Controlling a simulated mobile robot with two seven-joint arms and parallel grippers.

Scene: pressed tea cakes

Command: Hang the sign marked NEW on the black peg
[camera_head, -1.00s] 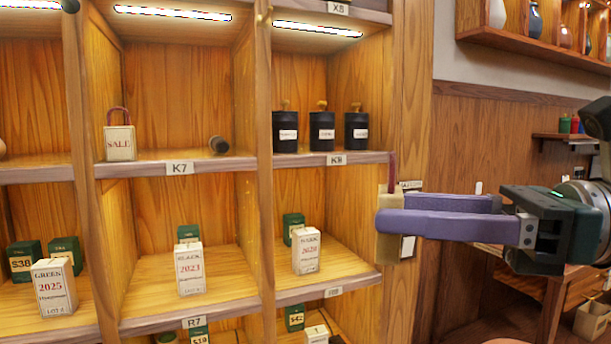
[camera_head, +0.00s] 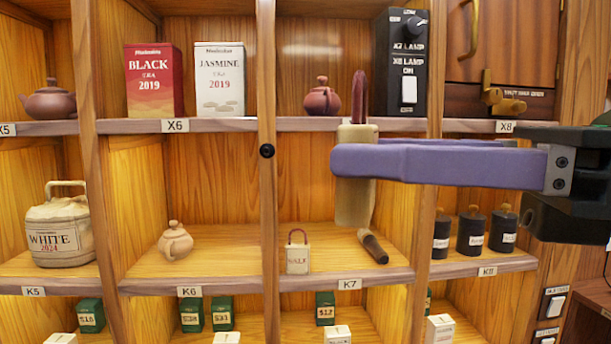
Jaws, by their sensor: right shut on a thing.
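My right gripper (camera_head: 352,160) reaches in from the right with purple fingers shut on a cream sign (camera_head: 354,205). The sign hangs upright, seen nearly edge-on, with a dark red loop (camera_head: 360,97) sticking up above the fingers. Its lettering is turned out of sight, so I cannot read it. The black peg (camera_head: 267,150) is a small round knob on the vertical wooden post, left of the gripper and at about its height in the picture. The sign is apart from the peg. A similar small sign marked SALE (camera_head: 297,258) stands on shelf K7. My left gripper is not in view.
A dark cylinder (camera_head: 373,247) lies on shelf K7 below the held sign. A black lamp switch box (camera_head: 400,62) and a clay teapot (camera_head: 322,97) stand on the shelf above. Black canisters (camera_head: 471,231) stand at right. The post's front around the peg is clear.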

